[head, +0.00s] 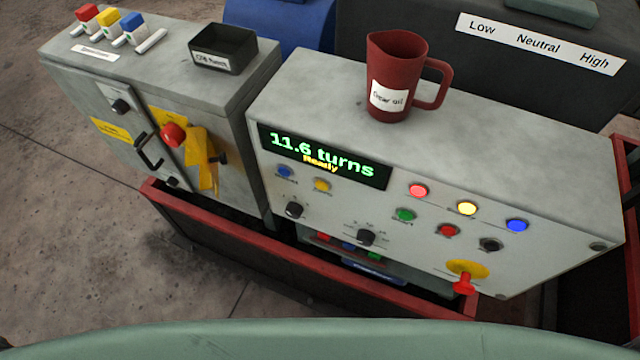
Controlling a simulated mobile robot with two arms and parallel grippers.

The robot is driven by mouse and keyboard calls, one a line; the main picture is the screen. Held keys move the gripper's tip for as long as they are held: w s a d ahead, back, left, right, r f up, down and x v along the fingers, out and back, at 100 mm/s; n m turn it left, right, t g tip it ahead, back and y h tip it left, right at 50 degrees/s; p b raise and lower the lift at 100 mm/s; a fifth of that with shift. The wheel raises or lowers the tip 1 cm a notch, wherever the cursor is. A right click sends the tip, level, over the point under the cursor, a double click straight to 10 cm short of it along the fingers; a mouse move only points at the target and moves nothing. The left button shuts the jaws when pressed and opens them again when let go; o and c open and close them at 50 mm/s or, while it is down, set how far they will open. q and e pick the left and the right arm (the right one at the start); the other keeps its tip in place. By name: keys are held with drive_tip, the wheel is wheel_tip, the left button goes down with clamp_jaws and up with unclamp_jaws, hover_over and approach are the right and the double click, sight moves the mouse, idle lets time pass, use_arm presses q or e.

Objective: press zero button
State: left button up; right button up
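The control panel (470,275) is the grey sloped front of a console at centre right. Its display (325,158) reads "11.6 turns" and "Ready". Below the display are a blue button (284,171) and a yellow button (321,185). A green button (406,215), a red button (448,230) and a black button (490,245) form a row at the right. The small labels are too blurred to read, so I cannot tell which button is zero. Neither of my grippers is in view.
Red, yellow and blue lamps (467,208) sit above the button row. A red emergency knob (464,281) is at the lower right, two black dials (366,237) lower left. A red jug (393,80) stands on top. A grey cabinet (120,150) is at left; a red rail (300,268) runs in front.

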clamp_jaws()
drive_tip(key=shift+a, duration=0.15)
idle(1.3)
